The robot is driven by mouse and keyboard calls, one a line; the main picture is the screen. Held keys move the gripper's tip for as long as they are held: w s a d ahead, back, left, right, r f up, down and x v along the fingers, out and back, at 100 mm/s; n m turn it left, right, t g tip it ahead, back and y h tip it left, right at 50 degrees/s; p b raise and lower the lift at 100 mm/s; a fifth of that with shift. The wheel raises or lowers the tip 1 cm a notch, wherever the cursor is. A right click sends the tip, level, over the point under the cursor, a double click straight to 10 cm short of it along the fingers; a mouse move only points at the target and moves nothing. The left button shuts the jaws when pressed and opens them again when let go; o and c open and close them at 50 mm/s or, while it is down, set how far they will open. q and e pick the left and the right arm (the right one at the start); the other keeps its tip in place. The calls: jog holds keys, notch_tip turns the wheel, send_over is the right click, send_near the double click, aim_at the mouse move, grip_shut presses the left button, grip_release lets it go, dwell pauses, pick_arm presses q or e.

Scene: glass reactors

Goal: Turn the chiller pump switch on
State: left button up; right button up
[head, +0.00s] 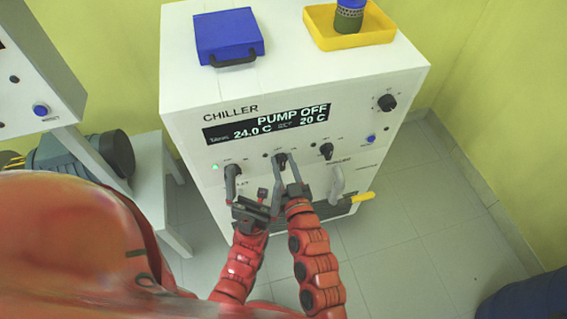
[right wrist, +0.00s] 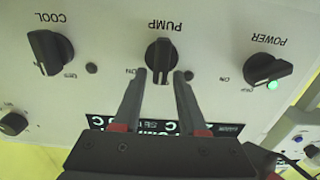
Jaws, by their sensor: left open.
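The white chiller (head: 185,105) faces me. Its display (head: 265,123) reads PUMP OFF, 24.0 C and 20 C. The black pump switch (head: 280,157) is a rotary knob, also in the right wrist view (right wrist: 160,52), where labels appear upside down. My right gripper (head: 286,163) is at this knob. In the right wrist view its open fingertips (right wrist: 160,75) straddle the knob's lower part, with a visible gap on each side. My left gripper (head: 250,202) is open and empty, lower on the front panel.
The power knob (right wrist: 264,70) with a lit green lamp and the cool knob (right wrist: 48,52) flank the pump knob. A blue case (head: 228,36) and a yellow tray (head: 350,40) sit on top.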

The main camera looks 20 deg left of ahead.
grip_shut()
jog(key=shift+f, duration=0.2)
